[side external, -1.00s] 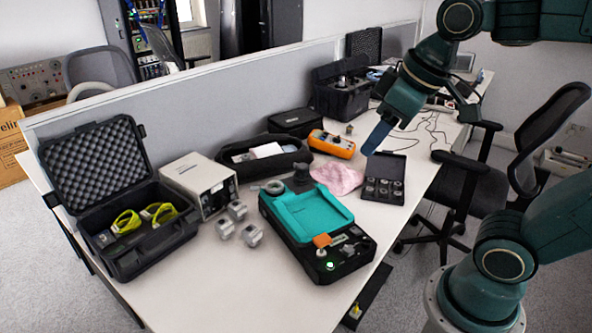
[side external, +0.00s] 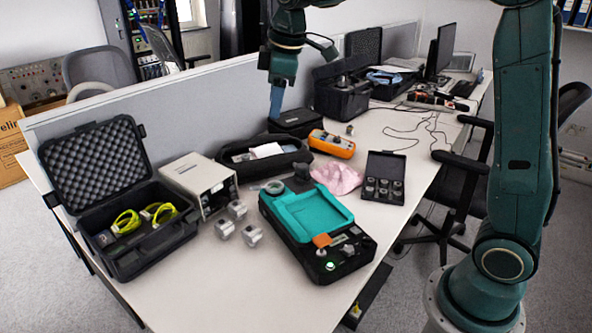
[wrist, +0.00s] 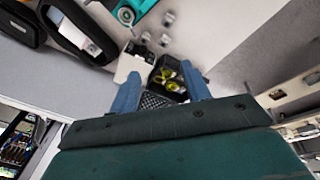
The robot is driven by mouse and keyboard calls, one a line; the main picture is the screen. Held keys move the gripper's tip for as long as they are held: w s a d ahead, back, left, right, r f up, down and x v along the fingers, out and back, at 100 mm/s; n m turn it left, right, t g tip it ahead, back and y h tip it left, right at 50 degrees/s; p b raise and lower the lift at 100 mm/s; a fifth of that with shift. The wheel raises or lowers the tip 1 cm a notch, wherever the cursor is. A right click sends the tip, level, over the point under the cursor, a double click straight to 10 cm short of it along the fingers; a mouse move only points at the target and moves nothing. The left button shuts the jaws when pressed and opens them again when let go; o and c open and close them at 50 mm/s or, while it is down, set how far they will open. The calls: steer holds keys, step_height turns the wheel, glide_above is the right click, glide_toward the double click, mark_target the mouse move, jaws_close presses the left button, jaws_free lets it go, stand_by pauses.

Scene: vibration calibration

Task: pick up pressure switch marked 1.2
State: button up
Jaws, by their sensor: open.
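Three small grey blocks with round tops, possibly the pressure switches, stand on the white table: a left one (side external: 225,229), a back one (side external: 237,210) and a right one (side external: 252,235). No marking is readable, so I cannot tell which is 1.2. The wrist view also shows small grey blocks (wrist: 165,40) near its top. My gripper (side external: 275,118) hangs above the far side of the table by the partition, well behind and above the blocks. Its blue fingers (wrist: 160,70) are apart in the wrist view, with nothing held between them.
A black device with a teal tray (side external: 312,212) stands right of the blocks. A grey-white box (side external: 199,180) and an open foam-lined case (side external: 125,245) stand left. A black pouch (side external: 235,160), orange meter (side external: 332,144) and pink cloth (side external: 337,178) lie behind. The front table area is clear.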

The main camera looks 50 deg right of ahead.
steer(key=w+f+n, duration=0.2)
steer(key=w+f, duration=0.2)
steer(key=w, duration=0.4)
steer(key=n+g, duration=0.3)
steer(key=n, duration=0.4)
glide_above(237, 205)
step_height(237, 205, down, 23)
steer(key=shift+s+a, duration=0.1)
steer(key=shift+a, duration=0.05)
steer(key=shift+f, duration=4.2)
steer(key=shift+f, duration=0.1)
steer(key=shift+f, duration=2.5)
